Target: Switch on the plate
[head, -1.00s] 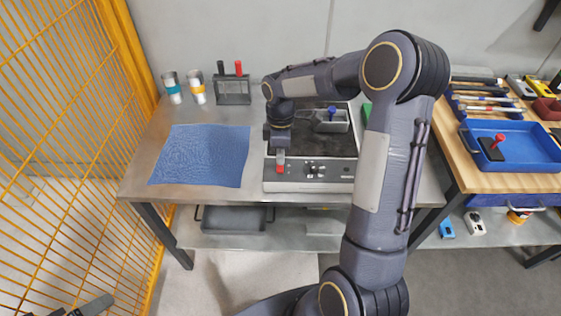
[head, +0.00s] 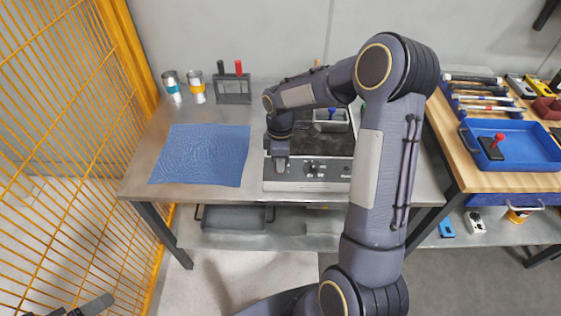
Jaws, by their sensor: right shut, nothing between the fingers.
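The plate (head: 325,146) is a dark-topped unit with a pale front panel (head: 312,186) on the steel table. The panel carries knobs (head: 312,167) near its middle. My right gripper (head: 281,165) points down at the left part of the panel, shut and empty. It covers the spot where the red switch is, so the switch is hidden. I cannot tell whether the fingertips touch it. A dark part at the bottom left edge seems to be my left gripper (head: 95,305); its jaws are not clear.
A grey tray (head: 330,126) sits on the plate's back. A blue cloth (head: 200,155), two cans and a small rack (head: 234,88) are on the table's left. A wooden bench with a blue tray (head: 515,150) stands to the right. A yellow mesh fence (head: 75,130) is at left.

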